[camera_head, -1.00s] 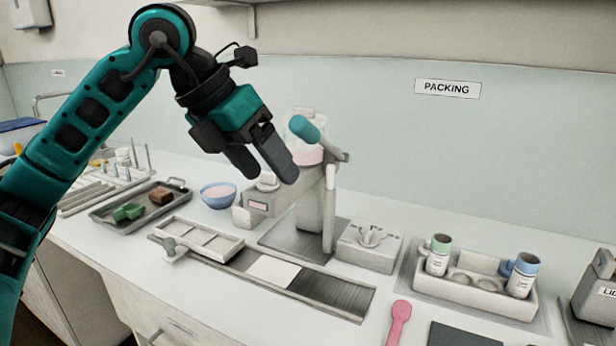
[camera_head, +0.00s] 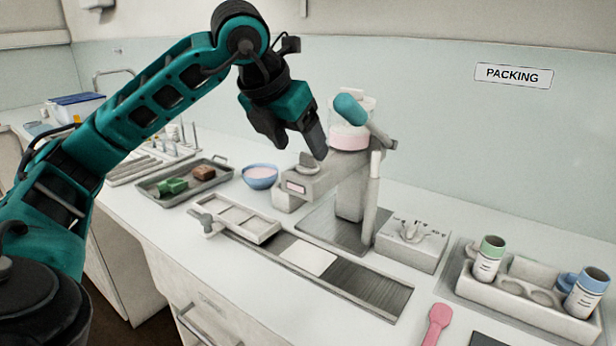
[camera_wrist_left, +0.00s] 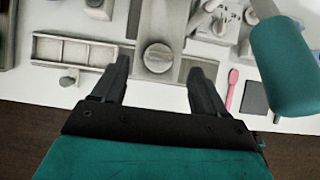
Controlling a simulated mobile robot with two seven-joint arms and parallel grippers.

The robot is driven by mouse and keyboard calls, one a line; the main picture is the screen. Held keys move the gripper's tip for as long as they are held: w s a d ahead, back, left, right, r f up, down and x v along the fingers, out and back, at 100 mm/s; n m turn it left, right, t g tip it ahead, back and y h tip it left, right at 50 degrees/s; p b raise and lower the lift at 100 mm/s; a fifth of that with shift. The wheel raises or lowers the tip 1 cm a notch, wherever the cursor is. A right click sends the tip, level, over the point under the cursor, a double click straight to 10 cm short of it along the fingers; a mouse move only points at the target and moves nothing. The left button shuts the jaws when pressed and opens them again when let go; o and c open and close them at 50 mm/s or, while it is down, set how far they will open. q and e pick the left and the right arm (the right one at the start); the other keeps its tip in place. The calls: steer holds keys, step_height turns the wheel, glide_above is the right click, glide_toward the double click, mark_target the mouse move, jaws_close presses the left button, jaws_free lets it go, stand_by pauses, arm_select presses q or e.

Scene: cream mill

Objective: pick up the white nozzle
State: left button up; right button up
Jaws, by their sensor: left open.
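Small whitish pieces, which look like nozzles (camera_head: 412,229), stand on a grey block (camera_head: 405,250) right of the machine in the head view. They also show at the top of the left wrist view (camera_wrist_left: 222,18). I cannot tell which piece is the white nozzle. My left gripper (camera_head: 298,143) is open and empty. In the head view it hangs above and left of the block, beside the machine head. In the left wrist view my left gripper's fingers (camera_wrist_left: 160,68) are apart, with the machine's round knob (camera_wrist_left: 158,56) between them in the picture. My right gripper is not in view.
The machine's lever with a teal grip (camera_head: 350,108) rises close right of the left gripper. A tray with green and brown blocks (camera_head: 207,174), a blue bowl (camera_head: 260,184) and a bottle rack (camera_head: 520,311) stand around. A pink spatula (camera_head: 437,322) lies in front.

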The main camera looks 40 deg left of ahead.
mark_target(306, 155)
arm_select(q)
steer(key=x, duration=0.4)
steer(key=shift+r, duration=0.1)
steer(key=c, duration=1.1)
steer(key=shift+r, duration=0.1)
steer(key=shift+r+p, duration=2.3)
steer(key=shift+r, duration=7.6)
